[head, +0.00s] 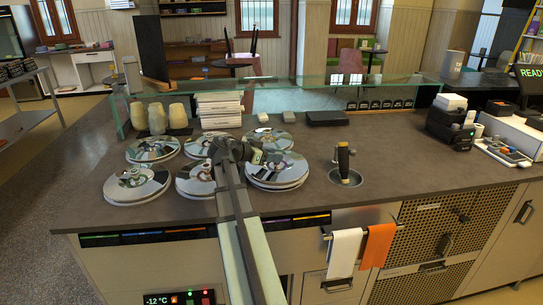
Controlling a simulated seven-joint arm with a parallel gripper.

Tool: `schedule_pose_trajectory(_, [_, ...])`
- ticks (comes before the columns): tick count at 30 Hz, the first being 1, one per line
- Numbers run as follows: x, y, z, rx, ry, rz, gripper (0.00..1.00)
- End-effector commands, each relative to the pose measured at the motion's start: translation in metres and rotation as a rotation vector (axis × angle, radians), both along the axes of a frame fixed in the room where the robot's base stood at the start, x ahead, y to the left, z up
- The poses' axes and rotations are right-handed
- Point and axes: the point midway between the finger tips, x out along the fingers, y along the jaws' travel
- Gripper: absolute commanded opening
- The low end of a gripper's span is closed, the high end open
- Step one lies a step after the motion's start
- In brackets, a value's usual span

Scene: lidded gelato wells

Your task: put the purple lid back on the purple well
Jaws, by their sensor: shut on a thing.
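Several round mirror-like lids stand in two rows on the counter. The front right lid (283,172) lies at the end of my arm, with a second disc edge showing below it. My gripper (257,155) is at this lid's upper left side and is shut on it, as far as I can tell; the arm and gripper hide the grip itself. I cannot tell whether the lid is seated or slightly raised. Purple and orange strips (297,220) mark the counter front below it. No purple shows on any lid, and the well under it is hidden.
Other lids stand close by, at back right (270,135), front left (138,184) and back left (152,148). A handled tool stands in a round metal well (346,178) to the right. A glass screen (390,87) runs behind. The counter's right middle is clear.

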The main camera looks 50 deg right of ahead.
Motion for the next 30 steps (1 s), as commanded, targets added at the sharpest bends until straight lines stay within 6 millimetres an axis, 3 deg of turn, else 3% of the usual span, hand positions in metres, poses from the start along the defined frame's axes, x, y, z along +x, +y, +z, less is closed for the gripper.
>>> schedule_pose_trajectory(30, [0.0002,-0.0002,-0.0095,-0.001,0.000,0.000,0.00])
